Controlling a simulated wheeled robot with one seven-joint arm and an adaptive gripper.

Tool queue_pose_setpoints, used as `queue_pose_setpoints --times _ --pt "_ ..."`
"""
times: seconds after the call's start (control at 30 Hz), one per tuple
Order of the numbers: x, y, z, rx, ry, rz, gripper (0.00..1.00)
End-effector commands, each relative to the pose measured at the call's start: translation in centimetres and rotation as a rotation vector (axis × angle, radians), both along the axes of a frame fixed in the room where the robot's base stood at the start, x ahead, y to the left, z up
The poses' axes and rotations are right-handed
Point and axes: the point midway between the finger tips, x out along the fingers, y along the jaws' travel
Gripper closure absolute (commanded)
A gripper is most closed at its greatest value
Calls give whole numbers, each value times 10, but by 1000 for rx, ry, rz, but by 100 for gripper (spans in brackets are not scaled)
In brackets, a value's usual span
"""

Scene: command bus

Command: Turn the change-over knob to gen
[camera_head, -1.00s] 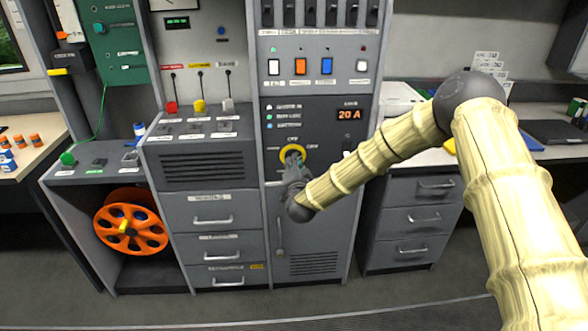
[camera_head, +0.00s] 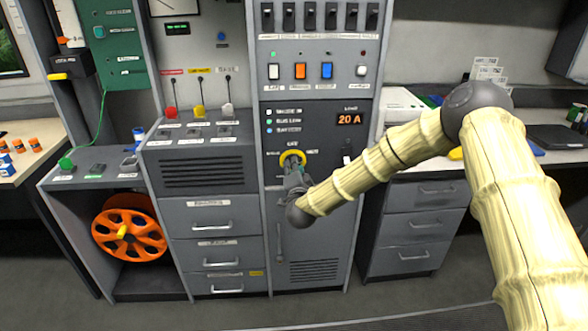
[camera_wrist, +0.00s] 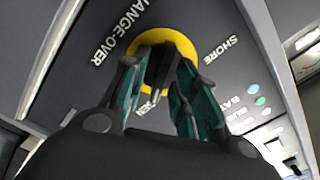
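The change-over knob (camera_wrist: 160,66) is dark and sits inside a yellow ring (camera_wrist: 187,46) on the grey panel. In the head view the yellow ring (camera_head: 293,154) shows at the panel's middle, with my gripper (camera_head: 295,172) in front of it. In the wrist view my gripper (camera_wrist: 160,72) has one finger on each side of the knob. The fingers stand apart; whether both press on the knob is unclear. The SHORE label (camera_wrist: 221,49) is right of the ring, CHANGE-OVER is above left, and a partly hidden GEN label (camera_wrist: 148,104) shows between the fingers.
Above the knob are a 20 A display (camera_head: 350,119), indicator lights and coloured rocker switches (camera_head: 300,71). A small switch (camera_head: 347,152) sits right of the knob. A sloped console (camera_head: 198,132) stands left, an orange reel (camera_head: 129,232) lower left. Open floor lies in front.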

Motion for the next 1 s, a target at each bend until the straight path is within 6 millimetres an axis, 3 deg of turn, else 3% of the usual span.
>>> queue_pose_setpoints --times 0.27,0.43,1.0 --pt "0 0 1 0 -1 0 68" --pt "-10 0 1 0 -1 0 68" --pt "-103 -3 1 0 0 1 68"
